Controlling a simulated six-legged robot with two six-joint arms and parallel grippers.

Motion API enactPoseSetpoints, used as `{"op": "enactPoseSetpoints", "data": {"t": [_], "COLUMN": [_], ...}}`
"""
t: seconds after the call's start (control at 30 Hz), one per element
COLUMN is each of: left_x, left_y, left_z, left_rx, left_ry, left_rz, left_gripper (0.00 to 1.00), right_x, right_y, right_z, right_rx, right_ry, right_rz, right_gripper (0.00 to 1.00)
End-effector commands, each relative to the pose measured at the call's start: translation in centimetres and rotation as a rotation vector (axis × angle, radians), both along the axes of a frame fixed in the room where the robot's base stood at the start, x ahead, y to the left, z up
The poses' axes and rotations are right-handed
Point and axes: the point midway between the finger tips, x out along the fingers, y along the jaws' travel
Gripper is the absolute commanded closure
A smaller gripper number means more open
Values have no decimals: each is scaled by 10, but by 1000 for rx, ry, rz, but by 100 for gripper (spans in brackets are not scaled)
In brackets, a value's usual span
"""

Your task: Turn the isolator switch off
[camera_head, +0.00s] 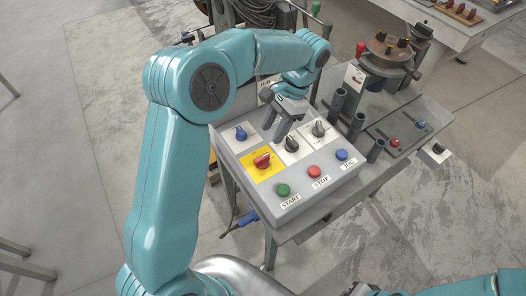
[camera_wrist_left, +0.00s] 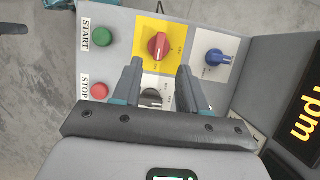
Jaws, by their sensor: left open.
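The isolator switch looks to be the red rotary knob (camera_head: 262,161) on a yellow plate (camera_head: 264,175) on the sloping control panel. It also shows in the wrist view as a red knob (camera_wrist_left: 158,46), its grip bar running up and down the picture. The small marks around it are too small to read surely. My left gripper (camera_head: 276,121) is open and empty above the panel's upper part, apart from the red knob. In the wrist view its two fingertips (camera_wrist_left: 160,70) stand just below the knob, with a black knob (camera_wrist_left: 152,98) between the fingers.
Green START (camera_head: 283,190), red STOP (camera_head: 314,171) and blue JOG (camera_head: 341,155) buttons line the front. Upright dark tubes (camera_head: 337,103) stand to the right.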

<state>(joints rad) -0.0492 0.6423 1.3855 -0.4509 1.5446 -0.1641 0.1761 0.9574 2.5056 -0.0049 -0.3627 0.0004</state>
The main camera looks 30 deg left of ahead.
Motion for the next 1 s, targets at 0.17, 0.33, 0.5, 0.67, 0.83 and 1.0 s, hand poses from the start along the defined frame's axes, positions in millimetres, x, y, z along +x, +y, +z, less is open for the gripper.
{"op": "enactPoseSetpoints", "data": {"t": [0.17, 0.33, 0.5, 0.67, 0.83, 1.0], "left_x": [-16, -25, -29, -30, -30, -30], "left_y": [7, 12, 14, 15, 15, 15], "left_z": [-40, -70, -86, -91, -91, -91], "left_rx": [0, 1, 0, 0, 0, 0], "left_ry": [7, 6, 3, 2, 2, 2], "left_rz": [-1, -1, -1, -2, -1, -2], "left_gripper": [57, 57, 57, 57, 57, 100], "right_x": [1, 0, 0, 1, 0, 0], "right_y": [0, 0, 0, 0, 0, 0], "right_z": [3, 6, 8, 8, 8, 8], "right_rx": [0, 0, 0, 0, 0, 0], "right_ry": [-1, -1, -1, -1, -1, -1], "right_rz": [0, 0, 0, 0, 0, 0], "right_gripper": [100, 100, 100, 100, 100, 100]}}
